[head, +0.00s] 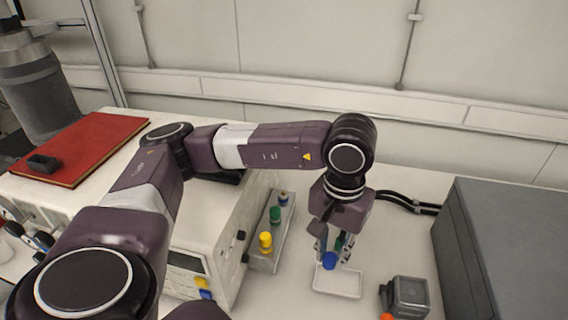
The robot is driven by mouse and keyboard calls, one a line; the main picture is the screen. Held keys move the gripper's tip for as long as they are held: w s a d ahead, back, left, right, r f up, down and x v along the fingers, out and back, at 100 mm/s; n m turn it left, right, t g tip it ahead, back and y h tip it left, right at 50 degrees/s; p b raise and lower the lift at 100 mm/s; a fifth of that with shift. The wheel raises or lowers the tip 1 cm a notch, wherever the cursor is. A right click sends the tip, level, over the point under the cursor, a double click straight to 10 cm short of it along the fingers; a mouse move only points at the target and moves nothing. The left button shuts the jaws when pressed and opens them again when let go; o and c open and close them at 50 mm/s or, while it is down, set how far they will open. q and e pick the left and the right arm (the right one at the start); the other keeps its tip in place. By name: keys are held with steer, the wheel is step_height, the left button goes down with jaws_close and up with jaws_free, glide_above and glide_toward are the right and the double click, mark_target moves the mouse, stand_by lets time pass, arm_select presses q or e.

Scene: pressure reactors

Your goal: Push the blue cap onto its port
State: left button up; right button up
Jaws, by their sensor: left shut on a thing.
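My left gripper (326,246) points down over the bench and is shut on the blue cap (329,260), which shows between its fingertips. The cap is just above or inside a small white tray (337,290); I cannot tell whether it touches the tray. A green part shows behind the fingers, partly hidden. I cannot tell which port belongs to the cap. My right gripper is out of view.
The white machine (222,262) has yellow and blue fittings (204,288) low on its front. A small grey box (408,294) stands right of the tray, and a large dark grey case (505,250) farther right. Black hoses (405,202) run behind. A red board (80,148) lies at left.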

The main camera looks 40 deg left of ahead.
arm_select(q)
steer(key=w+a+n, duration=0.4)
steer(key=a+n, duration=0.1)
steer(key=a, duration=0.3)
steer(key=w+a+n+p, duration=0.1)
steer(key=w+a+n, duration=0.3)
steer(key=a, duration=0.5)
steer(key=w+a+n, duration=0.5)
steer(key=w+a, duration=0.1)
steer(key=a, duration=0.3)
steer(key=shift+r+n, duration=0.25)
steer(key=shift+n, duration=0.05)
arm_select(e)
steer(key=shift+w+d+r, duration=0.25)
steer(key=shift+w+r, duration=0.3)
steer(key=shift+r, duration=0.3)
arm_select(q)
steer(key=shift+s, duration=0.1)
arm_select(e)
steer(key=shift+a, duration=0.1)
arm_select(q)
steer(key=shift+f, duration=0.1)
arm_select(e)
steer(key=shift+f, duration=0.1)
